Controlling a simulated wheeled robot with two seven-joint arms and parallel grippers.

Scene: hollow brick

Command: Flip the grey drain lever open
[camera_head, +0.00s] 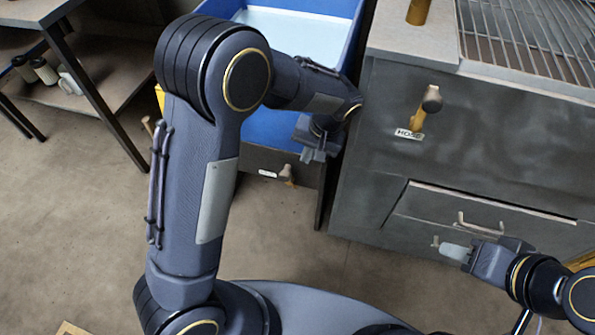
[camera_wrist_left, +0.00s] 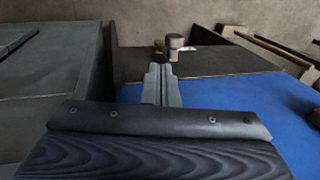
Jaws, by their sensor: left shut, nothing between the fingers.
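The drain lever (camera_head: 286,173), with a grey-brown knob on a short brown stem, sits on the dark front panel below the blue tub, beside a small white label (camera_head: 267,173). My left gripper (camera_head: 313,156) is shut and empty, just above and to the right of the lever in the head view. In the left wrist view the lever's knob (camera_wrist_left: 175,41) shows just beyond the shut fingertips (camera_wrist_left: 160,67). I cannot tell whether they touch. My right gripper (camera_head: 453,251) is at the lower right, near a cabinet drawer; its finger opening is unclear.
The blue tub (camera_head: 357,25) with a pale inside stands behind my left arm. A grey cabinet (camera_head: 370,150) at the right carries a lever (camera_head: 425,108) labelled HOSE and a wire rack (camera_head: 530,35). A shelf unit (camera_head: 100,75) stands at the left. The floor between is clear.

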